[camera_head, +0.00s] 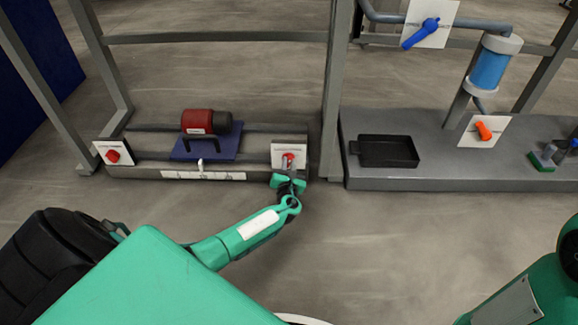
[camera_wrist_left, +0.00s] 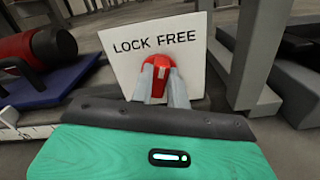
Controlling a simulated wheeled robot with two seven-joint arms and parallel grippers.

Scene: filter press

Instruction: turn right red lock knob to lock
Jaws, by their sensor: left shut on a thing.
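The right red lock knob (camera_head: 288,157) sits on a white plate (camera_head: 277,150) at the right end of the low grey frame. In the left wrist view the plate reads "LOCK FREE" (camera_wrist_left: 192,35), and the knob (camera_wrist_left: 159,63) stands below the words. My left gripper (camera_wrist_left: 160,85) has its two grey fingers on either side of the knob, shut on it. In the head view my left gripper (camera_head: 289,172) reaches the knob from below, hiding its lower part. My right gripper is not in view; part of my right arm shows at lower right.
A left red knob (camera_head: 113,156) sits on another white plate. A red and black cylinder (camera_head: 206,121) rests on a blue plate (camera_head: 225,143) between them. A grey upright (camera_head: 334,100) stands just right of my left gripper. A black tray (camera_head: 388,151) lies on the right bench.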

